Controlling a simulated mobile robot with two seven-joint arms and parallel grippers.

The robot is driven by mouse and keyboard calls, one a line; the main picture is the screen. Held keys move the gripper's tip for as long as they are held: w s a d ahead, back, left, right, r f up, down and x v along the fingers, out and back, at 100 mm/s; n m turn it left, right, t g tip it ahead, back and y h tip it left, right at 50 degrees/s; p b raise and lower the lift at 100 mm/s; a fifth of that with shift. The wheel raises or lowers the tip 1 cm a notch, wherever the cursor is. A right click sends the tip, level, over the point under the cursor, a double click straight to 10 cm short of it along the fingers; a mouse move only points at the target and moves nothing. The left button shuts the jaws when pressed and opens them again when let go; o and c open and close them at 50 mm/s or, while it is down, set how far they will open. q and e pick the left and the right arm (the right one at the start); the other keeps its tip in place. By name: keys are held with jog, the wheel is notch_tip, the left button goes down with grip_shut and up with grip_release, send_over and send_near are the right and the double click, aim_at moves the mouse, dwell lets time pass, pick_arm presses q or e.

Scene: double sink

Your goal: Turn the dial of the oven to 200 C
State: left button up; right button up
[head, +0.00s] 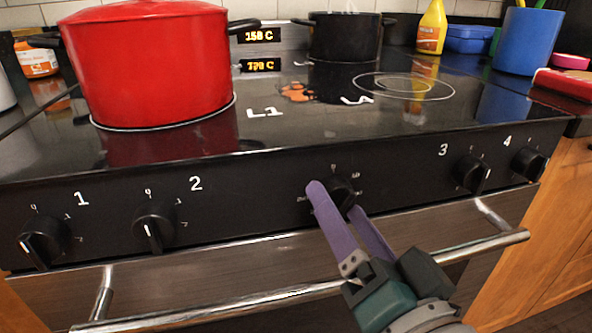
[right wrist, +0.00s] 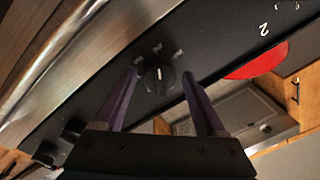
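The oven dial (head: 345,190) is a black knob in the middle of the stove's front panel. In the right wrist view the dial (right wrist: 158,79) shows a white pointer line, with small white labels around it too blurred to read. My right gripper (head: 335,198) has its purple fingers apart, one on each side of the dial. In the right wrist view gaps show between the dial and both fingers. The upper orange display (head: 259,35) seems to read about 150 C; the lower display (head: 260,65) is hard to read. My left gripper is not in view.
Burner knobs 1 (head: 43,239), 2 (head: 154,230), 3 (head: 471,174) and 4 (head: 528,163) flank the dial. A steel oven handle (head: 250,303) runs below the panel. A red pot (head: 150,65) and a black pot (head: 344,37) stand on the cooktop.

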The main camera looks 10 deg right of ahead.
jog(key=shift+o, duration=0.5)
jog(key=shift+s, duration=0.1)
jog(key=shift+s+f, duration=0.1)
jog(key=shift+s, duration=0.25)
jog(key=s, duration=0.9)
jog(key=shift+d+f+p, duration=0.15)
jog(key=shift+d+p, duration=0.2)
jog(key=shift+p, duration=0.05)
